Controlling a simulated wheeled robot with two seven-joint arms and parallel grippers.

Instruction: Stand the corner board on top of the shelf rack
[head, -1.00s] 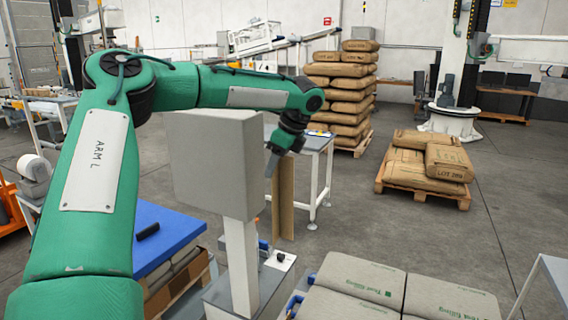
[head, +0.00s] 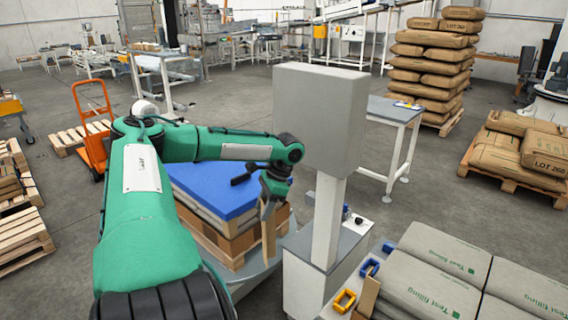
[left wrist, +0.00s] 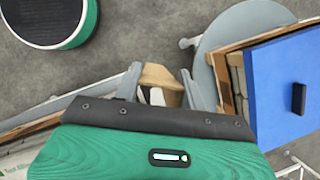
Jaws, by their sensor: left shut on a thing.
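My left gripper (head: 270,196) is shut on the corner board (head: 268,238), a narrow brown cardboard strip. The board hangs roughly upright below the fingers, in front of the blue-topped stack and left of the grey box on a post. In the left wrist view the tan end of the board (left wrist: 160,76) shows between the two grey fingers (left wrist: 160,92). I cannot pick out the shelf rack for certain in either view. My right gripper is not in view.
A grey box on a white post (head: 318,120) stands close right of my left gripper. The blue-topped stack (head: 215,190) is just behind the board. Sacks (head: 450,265) lie at the front right. An orange hand truck (head: 92,130) and pallets stand at the left, with open floor between.

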